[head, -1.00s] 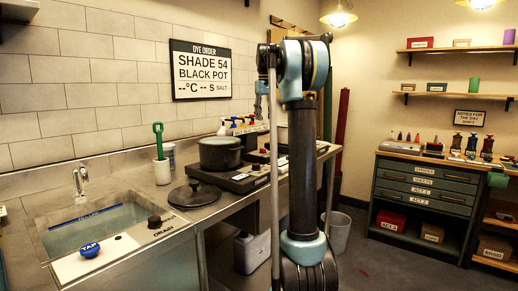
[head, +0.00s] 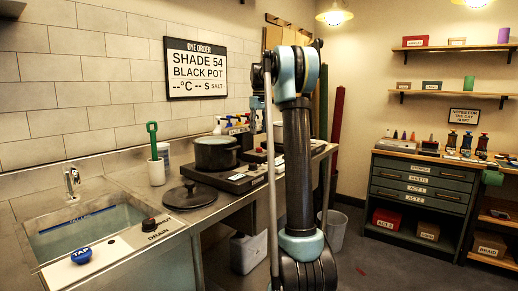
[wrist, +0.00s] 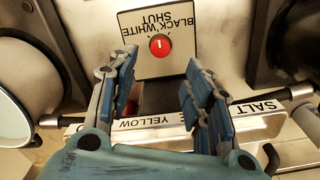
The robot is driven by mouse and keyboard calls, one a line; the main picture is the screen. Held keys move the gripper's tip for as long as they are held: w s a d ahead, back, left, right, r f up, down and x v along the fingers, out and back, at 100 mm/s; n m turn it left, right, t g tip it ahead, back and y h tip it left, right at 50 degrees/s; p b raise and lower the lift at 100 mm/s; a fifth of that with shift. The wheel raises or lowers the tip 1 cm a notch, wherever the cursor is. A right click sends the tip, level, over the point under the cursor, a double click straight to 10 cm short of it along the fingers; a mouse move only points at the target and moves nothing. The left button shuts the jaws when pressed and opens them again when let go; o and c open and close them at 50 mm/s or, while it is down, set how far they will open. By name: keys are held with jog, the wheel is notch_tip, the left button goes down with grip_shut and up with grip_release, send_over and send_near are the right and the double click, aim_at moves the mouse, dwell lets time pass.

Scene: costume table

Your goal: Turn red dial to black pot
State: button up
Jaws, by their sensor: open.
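The red dial (wrist: 160,45) is a round knob with a short white mark, on a pale plate (wrist: 148,66) lettered BLACK, WHITE and SHUT, upside down in the wrist view. The mark runs roughly up and down; I cannot tell which end is its pointer. My gripper (wrist: 158,72) is open, its two blue fingers spread below and either side of the dial, apparently not touching it. The black pot (head: 215,153) stands on a dark burner unit on the counter in the head view.
A pale strip labelled YELLOW and SALT (wrist: 255,124) runs behind my fingers. The pot lid (head: 189,194), sink (head: 85,230) and blue TAP knob (head: 81,256) lie left of my arm.

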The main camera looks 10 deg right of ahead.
aim_at(259, 150)
notch_tip(259, 150, down, 9)
jog(key=shift+r, duration=0.1)
dwell(0.3)
jog(key=c, duration=1.1)
